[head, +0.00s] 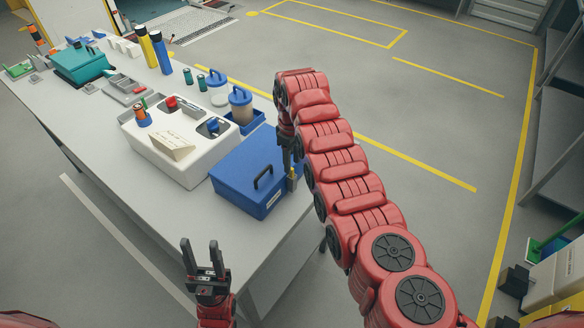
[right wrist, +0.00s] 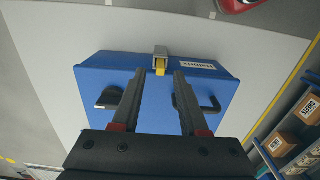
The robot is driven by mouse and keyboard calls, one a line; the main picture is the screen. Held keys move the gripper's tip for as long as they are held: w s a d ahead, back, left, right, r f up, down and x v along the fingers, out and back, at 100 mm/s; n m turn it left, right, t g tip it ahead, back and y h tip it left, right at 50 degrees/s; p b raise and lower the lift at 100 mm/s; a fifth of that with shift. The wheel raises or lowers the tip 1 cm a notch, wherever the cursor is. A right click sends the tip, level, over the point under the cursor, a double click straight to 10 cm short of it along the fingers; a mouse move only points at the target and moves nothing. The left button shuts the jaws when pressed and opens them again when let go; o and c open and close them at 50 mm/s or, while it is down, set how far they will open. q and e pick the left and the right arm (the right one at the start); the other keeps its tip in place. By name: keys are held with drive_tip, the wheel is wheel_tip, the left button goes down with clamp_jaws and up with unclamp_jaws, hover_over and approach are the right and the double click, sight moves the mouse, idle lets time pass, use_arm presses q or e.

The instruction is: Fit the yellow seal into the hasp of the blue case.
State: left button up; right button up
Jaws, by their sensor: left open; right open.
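The blue case (head: 238,178) lies closed at the near right end of the table; it also shows in the right wrist view (right wrist: 158,105). Its grey hasp (right wrist: 161,51) is at the middle of one edge. The yellow seal (right wrist: 160,70) is at the hasp, and a bit of yellow shows there in the head view (head: 292,174). I cannot tell how deep it sits. My right gripper (right wrist: 159,76) is open, its fingertips on either side of the seal with gaps. My left gripper (head: 201,244) is open and empty, in front of the table's near edge.
A white box (head: 190,165) with several items on top stands left of the case. A blue tray (head: 252,122) with a blue-lidded jar (head: 241,105) is behind it. Bottles and a teal case (head: 80,64) stand farther back. The table's near left strip is bare.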

wheel_tip(320, 180, up, 6)
drive_tip(key=shift+f+b, duration=0.15)
drive_tip(key=shift+b, duration=0.95)
wheel_tip(320, 180, up, 4)
drive_tip(key=shift+f+p, duration=0.2)
drive_tip(key=shift+p, duration=0.65)
